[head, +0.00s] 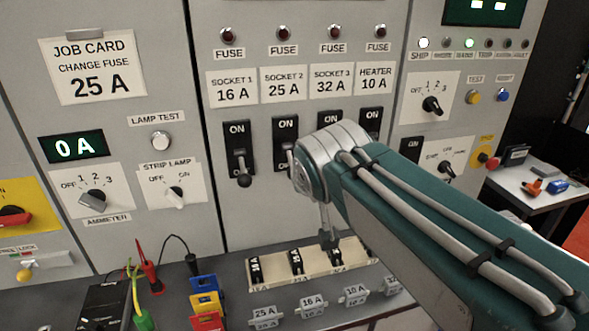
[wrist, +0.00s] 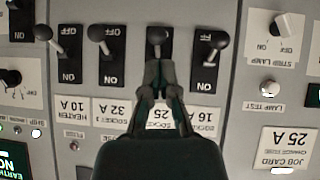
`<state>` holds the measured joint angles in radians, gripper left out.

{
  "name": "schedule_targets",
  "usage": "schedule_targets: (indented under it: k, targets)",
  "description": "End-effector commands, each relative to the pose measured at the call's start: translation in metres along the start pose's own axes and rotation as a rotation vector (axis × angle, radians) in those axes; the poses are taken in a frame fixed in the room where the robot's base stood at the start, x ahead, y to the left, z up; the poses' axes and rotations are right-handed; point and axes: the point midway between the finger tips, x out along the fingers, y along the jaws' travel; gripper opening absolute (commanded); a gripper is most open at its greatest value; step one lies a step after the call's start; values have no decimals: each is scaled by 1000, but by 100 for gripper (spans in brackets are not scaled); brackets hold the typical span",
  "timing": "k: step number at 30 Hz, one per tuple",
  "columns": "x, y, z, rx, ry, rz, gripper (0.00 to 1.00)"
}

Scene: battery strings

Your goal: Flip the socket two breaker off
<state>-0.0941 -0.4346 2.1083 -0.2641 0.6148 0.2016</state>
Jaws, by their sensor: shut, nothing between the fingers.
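The socket two breaker (head: 285,128) is a black plate on the grey panel, under the SOCKET 2 25 A label (head: 284,83). Its ON mark shows at the top in the head view, while my arm covers its lower part. In the wrist view, which is upside down, its black ball-ended lever (wrist: 157,36) lies at the plate's OFF end, level with the neighbouring levers. My gripper (wrist: 159,68) is shut and empty, with its fingertips in front of this plate, close to the ball on the ON side. I cannot tell whether they touch it. My fingertips are hidden in the head view.
The socket one breaker (head: 239,150) and the socket three breaker (wrist: 112,55) stand close on either side, with protruding levers. The heater breaker (wrist: 69,53) is beyond socket three. Below the panel, a bench holds a fuse rack (head: 275,279), tagged fuses and test leads.

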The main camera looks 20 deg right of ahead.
Motion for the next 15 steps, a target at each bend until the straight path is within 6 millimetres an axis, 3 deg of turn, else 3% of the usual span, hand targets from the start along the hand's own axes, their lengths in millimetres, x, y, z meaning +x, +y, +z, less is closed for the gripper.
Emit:
schedule_targets:
  k: [6,15]
  targets:
    - [-23,-2,12,-1,2,-1,0]
    - [-28,-1,15,-1,0,0,0]
